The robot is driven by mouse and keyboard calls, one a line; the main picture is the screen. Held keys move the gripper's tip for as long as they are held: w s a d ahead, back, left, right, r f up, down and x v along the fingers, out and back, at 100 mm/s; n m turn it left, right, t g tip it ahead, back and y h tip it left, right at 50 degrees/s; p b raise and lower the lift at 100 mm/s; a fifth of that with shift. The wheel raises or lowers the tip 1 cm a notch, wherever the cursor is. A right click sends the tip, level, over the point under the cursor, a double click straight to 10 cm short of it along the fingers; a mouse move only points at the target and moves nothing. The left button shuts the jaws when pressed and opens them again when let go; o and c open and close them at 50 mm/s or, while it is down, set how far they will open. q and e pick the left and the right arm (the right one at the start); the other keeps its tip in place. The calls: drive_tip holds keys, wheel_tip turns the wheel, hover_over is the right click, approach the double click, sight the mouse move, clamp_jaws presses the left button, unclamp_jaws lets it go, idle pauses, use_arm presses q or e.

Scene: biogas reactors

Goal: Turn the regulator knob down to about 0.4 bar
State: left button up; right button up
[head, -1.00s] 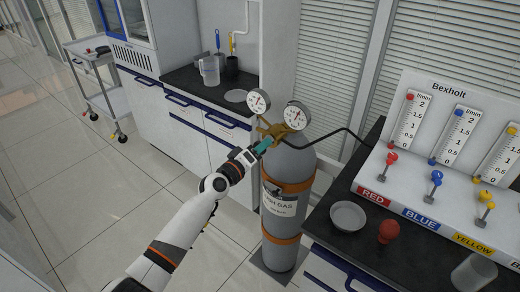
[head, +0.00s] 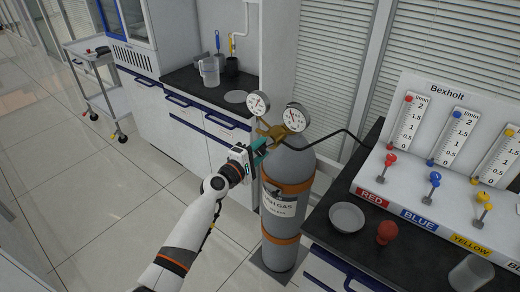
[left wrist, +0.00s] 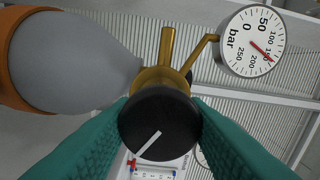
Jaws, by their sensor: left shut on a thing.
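The regulator knob (left wrist: 158,125) is round and black with a white pointer line. In the left wrist view the line slants from the knob's middle toward its lower left. The teal fingers of my left gripper (head: 259,153) are shut on the knob, one on each side. The brass regulator (head: 277,131) sits on top of the grey gas cylinder (head: 292,165). It carries a left gauge (head: 257,103) and a right gauge (head: 295,117), too small to read in the head view. The large bar gauge (left wrist: 252,41) has a red needle near the 150 to 200 marks. My right gripper is not in view.
A Bexholt panel (head: 445,140) with flow tubes and red, blue and yellow valves stands on the right bench. A dish (head: 347,217) and a red bulb (head: 387,232) are in front of it. A black hose (head: 325,136) runs from the regulator. Open floor lies left.

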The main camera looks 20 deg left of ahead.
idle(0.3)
use_arm(q)
drive_tip(key=o, duration=0.9)
drive_tip(key=shift+s, duration=0.1)
drive_tip(key=v, duration=1.2)
drive_tip(key=shift+b, duration=0.4)
